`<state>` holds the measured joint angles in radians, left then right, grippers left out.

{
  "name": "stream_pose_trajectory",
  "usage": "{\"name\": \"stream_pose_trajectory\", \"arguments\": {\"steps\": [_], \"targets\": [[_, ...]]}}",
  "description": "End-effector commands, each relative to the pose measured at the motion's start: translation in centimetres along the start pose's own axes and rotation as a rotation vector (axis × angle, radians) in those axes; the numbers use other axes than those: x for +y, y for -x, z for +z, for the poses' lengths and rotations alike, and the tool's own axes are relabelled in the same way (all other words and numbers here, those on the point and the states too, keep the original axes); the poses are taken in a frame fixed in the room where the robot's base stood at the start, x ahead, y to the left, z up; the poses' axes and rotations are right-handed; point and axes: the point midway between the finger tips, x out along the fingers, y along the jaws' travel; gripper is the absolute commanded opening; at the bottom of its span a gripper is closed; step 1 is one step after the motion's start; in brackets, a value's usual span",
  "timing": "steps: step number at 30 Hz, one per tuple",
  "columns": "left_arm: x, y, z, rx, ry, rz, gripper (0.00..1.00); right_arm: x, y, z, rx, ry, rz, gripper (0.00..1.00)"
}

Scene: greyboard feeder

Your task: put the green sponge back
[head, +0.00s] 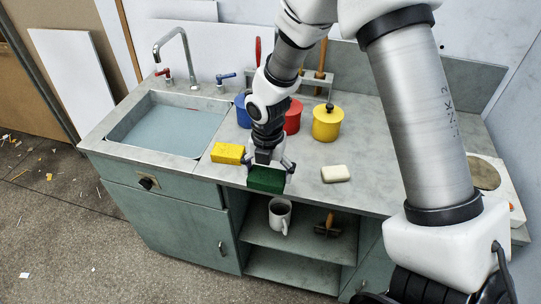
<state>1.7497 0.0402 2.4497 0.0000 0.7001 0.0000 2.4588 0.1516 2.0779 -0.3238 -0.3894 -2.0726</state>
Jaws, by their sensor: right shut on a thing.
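The green sponge (267,180) is a dark green block at the front edge of the grey counter. My right gripper (268,166) points down and is shut on the sponge, with a finger on each side. I cannot tell whether the sponge touches the counter or is held just above it. A yellow sponge-like block (228,153) lies on the counter just left of it. My left gripper is not in view.
A sink (165,125) with a tap is at the left. Blue (242,112), red (293,117) and yellow (327,123) canisters stand behind. A white block (335,173) lies right. A mug (280,214) and a wooden-handled tool (328,226) are on the shelf below.

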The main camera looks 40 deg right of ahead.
Motion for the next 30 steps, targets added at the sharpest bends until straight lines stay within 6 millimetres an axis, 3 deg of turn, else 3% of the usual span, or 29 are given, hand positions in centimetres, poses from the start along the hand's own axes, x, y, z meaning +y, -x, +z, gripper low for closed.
{"name": "stream_pose_trajectory", "arguments": {"steps": [6, 10, 18, 29, 30], "targets": [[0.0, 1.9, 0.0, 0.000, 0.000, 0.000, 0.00, 1.8, -0.3, 6.8, 0.000, -0.005, 0.001, 0.65], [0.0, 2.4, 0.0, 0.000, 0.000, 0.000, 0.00, 2.4, -0.8, 9.3, 0.001, -0.001, -0.001, 0.65], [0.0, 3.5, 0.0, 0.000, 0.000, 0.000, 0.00, 2.5, -4.1, 9.8, 0.002, 0.000, -0.003, 0.65], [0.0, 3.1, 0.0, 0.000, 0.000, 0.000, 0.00, 2.5, -5.0, 9.8, 0.001, 0.000, -0.001, 0.65], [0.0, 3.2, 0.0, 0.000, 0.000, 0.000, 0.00, 2.5, -4.8, 9.8, 0.001, 0.000, 0.000, 1.00]]}}
